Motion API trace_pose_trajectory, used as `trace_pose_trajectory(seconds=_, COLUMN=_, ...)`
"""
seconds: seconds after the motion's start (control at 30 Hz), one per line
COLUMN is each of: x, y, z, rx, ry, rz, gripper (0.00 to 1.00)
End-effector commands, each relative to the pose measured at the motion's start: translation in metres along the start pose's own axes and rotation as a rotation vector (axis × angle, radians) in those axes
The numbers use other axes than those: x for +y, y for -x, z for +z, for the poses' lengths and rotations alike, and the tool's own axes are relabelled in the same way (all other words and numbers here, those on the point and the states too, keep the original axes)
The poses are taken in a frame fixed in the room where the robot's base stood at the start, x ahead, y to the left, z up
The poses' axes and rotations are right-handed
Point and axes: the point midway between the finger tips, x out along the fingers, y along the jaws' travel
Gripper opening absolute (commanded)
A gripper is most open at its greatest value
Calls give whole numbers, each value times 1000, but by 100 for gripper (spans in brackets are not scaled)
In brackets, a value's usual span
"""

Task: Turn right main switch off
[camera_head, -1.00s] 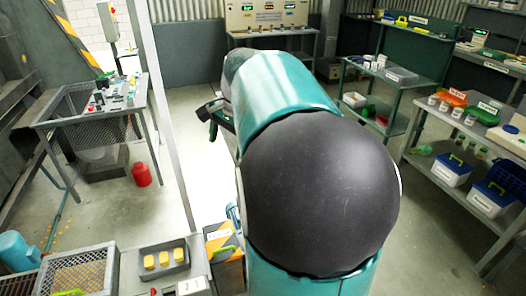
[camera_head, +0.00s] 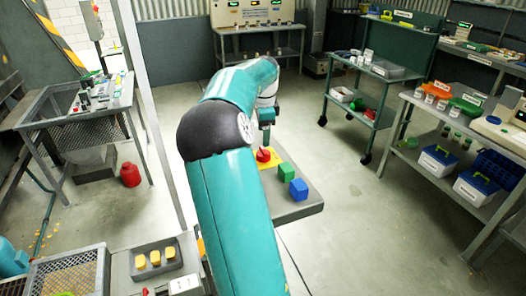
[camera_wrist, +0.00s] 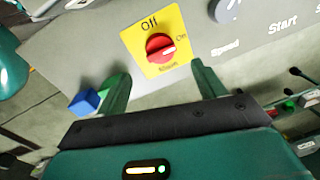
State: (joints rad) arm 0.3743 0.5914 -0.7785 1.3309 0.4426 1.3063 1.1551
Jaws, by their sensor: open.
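A red rotary switch knob (camera_wrist: 160,47) sits on a yellow plate (camera_wrist: 150,68) on a grey panel in the wrist view. The plate reads "Off" at its top and "On" at its right; a lower label is unclear. A pale mark on the knob faces right, roughly toward "On". The red knob (camera_head: 263,155) also shows in the head view, on the grey panel top (camera_head: 290,211). My gripper (camera_wrist: 159,76) is open and empty. Its green fingers appear on either side of the plate's lower part, and the knob lies beyond them. The gap to the knob cannot be judged.
A green cube (camera_head: 285,172) and a blue cube (camera_head: 298,188) sit beside the switch. A dark dial (camera_wrist: 228,9) above "Speed" and a "Start" label (camera_wrist: 283,24) are on the panel. A shelf trolley (camera_head: 372,95) stands to the right, with open floor between.

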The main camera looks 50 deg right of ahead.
Motion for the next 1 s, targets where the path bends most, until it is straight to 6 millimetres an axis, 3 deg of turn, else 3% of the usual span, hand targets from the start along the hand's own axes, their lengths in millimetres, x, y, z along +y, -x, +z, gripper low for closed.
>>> trace_pose_trajectory(seconds=0.2, x=1, y=-45, z=1, rx=0, ry=1, rz=4, gripper=69)
trace_pose_trajectory(seconds=0.4, x=0, y=-75, z=1, rx=-1, ry=1, rz=2, gripper=69)
trace_pose_trajectory(seconds=0.8, x=0, y=-86, z=1, rx=-1, ry=2, rz=-1, gripper=69)
trace_pose_trajectory(seconds=0.83, x=0, y=-86, z=1, rx=-1, ry=2, rz=-1, gripper=67)
trace_pose_trajectory(seconds=1.0, x=0, y=-86, z=1, rx=-1, ry=2, rz=0, gripper=34)
